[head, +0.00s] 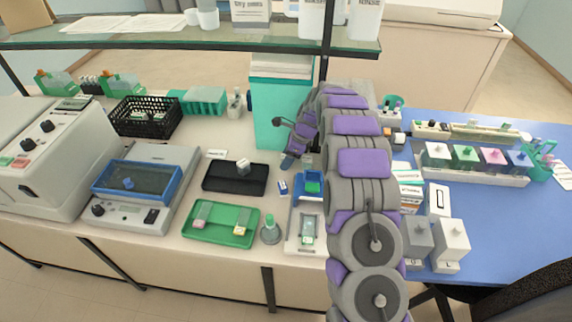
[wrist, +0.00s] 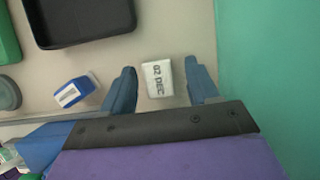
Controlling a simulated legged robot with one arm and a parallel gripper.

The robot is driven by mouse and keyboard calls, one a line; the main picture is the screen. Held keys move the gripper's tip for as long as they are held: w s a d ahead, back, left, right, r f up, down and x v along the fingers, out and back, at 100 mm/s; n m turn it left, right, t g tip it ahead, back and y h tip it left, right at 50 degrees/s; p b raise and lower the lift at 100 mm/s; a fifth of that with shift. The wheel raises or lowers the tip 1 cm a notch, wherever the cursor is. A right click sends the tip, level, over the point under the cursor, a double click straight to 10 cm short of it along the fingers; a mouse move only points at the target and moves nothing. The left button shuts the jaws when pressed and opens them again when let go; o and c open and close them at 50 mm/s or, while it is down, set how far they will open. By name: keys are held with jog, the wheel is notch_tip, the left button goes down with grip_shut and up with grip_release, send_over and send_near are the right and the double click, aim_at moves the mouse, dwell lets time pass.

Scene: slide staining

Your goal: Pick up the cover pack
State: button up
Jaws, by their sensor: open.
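A small white pack (wrist: 157,78) with dark print lies on the bench in the wrist view, and it appears to be the cover pack. The print is too small to read for certain. My gripper (wrist: 159,70) is open, with one blue finger on the left of the pack and one on the right. Gaps show between the pack and both fingers. In the head view my gripper (head: 290,161) is low over the bench in front of the teal cabinet. There I cannot make out the pack clearly.
A blue and white box (wrist: 75,91) lies left of my gripper. The black tray (wrist: 80,40) is beyond it. The teal cabinet wall (wrist: 268,70) stands close on the right. A green tray (head: 190,236) and a blue-topped holder (head: 296,205) are nearer the front edge.

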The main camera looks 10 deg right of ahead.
jog(key=shift+w+a+f, duration=0.1)
jog(key=shift+a+f, duration=0.15)
jog(key=shift+f, duration=0.3)
jog(key=c, duration=1)
jog(key=shift+c, duration=0.2)
jog(key=shift+r, duration=0.1)
